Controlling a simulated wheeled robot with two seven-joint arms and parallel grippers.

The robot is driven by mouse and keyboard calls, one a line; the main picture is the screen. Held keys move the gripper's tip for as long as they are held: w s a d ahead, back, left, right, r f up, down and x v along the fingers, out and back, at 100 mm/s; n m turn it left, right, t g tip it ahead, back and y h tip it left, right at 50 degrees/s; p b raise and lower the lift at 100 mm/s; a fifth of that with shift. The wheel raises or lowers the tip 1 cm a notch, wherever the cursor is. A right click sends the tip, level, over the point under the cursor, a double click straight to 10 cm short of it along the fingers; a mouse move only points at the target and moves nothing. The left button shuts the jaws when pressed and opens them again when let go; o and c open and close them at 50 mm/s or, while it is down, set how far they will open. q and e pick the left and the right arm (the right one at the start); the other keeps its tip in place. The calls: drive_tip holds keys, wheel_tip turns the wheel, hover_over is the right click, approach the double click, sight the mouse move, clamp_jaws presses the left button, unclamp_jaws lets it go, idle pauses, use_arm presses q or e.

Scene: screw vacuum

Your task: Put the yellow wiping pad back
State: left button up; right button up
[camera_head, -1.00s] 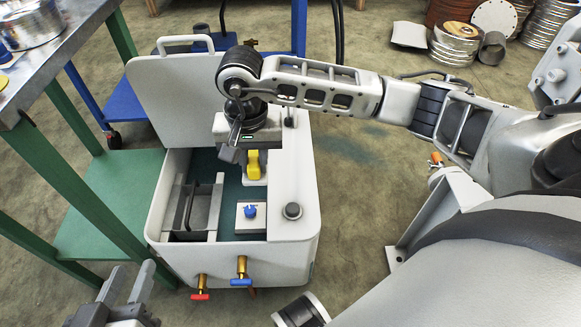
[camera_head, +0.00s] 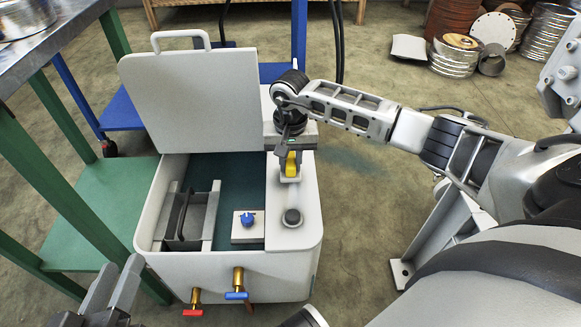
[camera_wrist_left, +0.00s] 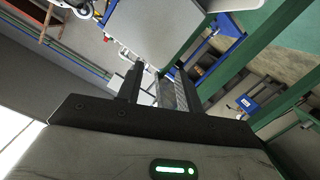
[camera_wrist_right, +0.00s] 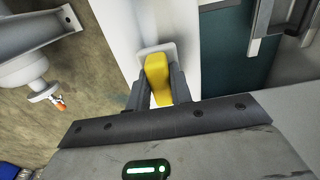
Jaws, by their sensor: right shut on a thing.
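The wiping pad has a yellow grip (camera_head: 291,166) on a pale base. My right gripper (camera_head: 289,152) is shut on the yellow grip, which also shows between its fingers in the right wrist view (camera_wrist_right: 157,78). The pad is over the white right-hand top of the vacuum box (camera_head: 292,262); I cannot tell whether its base touches that surface. My left gripper (camera_head: 116,278) is open and empty at the lower left, in front of the box. In the left wrist view its fingers (camera_wrist_left: 158,75) stand apart with nothing between them.
The box's lid (camera_head: 195,98) stands open at the back left. Inside are a grey bracket (camera_head: 190,217) and a block with a blue knob (camera_head: 247,220). A dark round button (camera_head: 292,218) is on the right top. Red and blue valves (camera_head: 237,283) project from the front. A green-legged table is left.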

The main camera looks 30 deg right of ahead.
sight(290, 160)
drive_tip(key=shift+f, duration=0.7)
drive_tip(key=shift+r, duration=0.1)
use_arm(q)
drive_tip(key=shift+w+d+r+t, duration=0.15)
drive_tip(key=shift+r+t, duration=0.15)
drive_tip(key=shift+r, duration=0.35)
use_arm(e)
drive_tip(key=o, duration=0.9)
drive_tip(key=shift+r, duration=0.2)
use_arm(q)
drive_tip(key=p, duration=0.2)
drive_tip(key=a+f+m+g+y+p, duration=0.1)
drive_tip(key=p, duration=0.1)
drive_tip(key=shift+a+f, duration=0.1)
drive_tip(key=shift+f, duration=0.15)
use_arm(e)
wheel_tip(290, 160, up, 12)
drive_tip(key=shift+f, duration=0.15)
